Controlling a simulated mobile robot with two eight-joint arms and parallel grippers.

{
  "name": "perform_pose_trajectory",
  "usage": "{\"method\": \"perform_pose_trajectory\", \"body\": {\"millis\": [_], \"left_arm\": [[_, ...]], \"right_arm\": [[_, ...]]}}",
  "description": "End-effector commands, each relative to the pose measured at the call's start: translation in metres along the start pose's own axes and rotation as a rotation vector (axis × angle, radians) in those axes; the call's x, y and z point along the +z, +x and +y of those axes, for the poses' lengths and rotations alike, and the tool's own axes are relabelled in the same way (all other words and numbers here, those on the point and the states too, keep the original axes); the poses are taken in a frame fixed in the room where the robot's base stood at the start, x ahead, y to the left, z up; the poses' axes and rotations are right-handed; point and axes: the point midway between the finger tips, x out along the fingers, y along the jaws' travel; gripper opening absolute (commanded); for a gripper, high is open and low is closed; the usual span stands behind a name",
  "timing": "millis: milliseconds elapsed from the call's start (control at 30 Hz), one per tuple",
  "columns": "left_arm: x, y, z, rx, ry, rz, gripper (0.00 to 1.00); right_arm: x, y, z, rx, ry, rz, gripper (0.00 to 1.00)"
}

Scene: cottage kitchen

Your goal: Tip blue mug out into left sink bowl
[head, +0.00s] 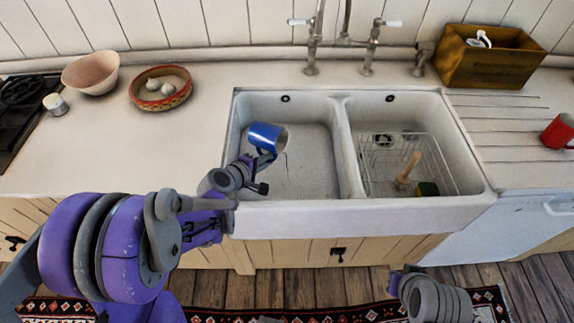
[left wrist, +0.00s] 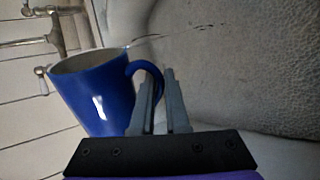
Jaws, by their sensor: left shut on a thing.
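The blue mug (head: 264,136) is tipped on its side above the left sink bowl (head: 310,180), its mouth toward the right. A thin streak hangs below its rim, like liquid running out. My left gripper (head: 260,163) is shut on the mug's handle. In the left wrist view the mug (left wrist: 95,100) is beside the fingers (left wrist: 162,102), which grip the handle; the mug's inside is mostly hidden. My right arm (head: 432,298) is low at the bottom right, in front of the counter; its fingers do not show clearly.
The right bowl holds a wire rack (head: 380,165), a wooden-handled brush (head: 408,168) and a sponge (head: 428,189). The tap (head: 314,50) stands behind the sink. A red mug (head: 558,131) is on the right drainer, a wooden box (head: 490,58) behind it. Two bowls are at the left.

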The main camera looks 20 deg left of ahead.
Motion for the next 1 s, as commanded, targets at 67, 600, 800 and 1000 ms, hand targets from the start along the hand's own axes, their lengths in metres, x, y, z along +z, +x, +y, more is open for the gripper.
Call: {"method": "perform_pose_trajectory", "body": {"millis": [67,600,800,1000], "left_arm": [[0.0,-0.001,0.001,0.001,0.019,0.011,0.0],[-0.007,-0.003,0.005,0.002,0.12,0.069,0.0],[-0.01,-0.003,0.007,0.003,0.142,0.08,0.0],[-0.012,-0.004,0.008,0.003,0.182,0.104,0.0]], "right_arm": [[0.0,0.0,0.0,0.0,0.0,0.0,0.0],[-0.001,-0.001,0.0,0.0,0.0,0.0,0.0],[-0.001,-0.001,0.0,0.0,0.0,0.001,0.0],[-0.001,-0.001,0.0,0.0,0.0,0.0,0.0]]}}
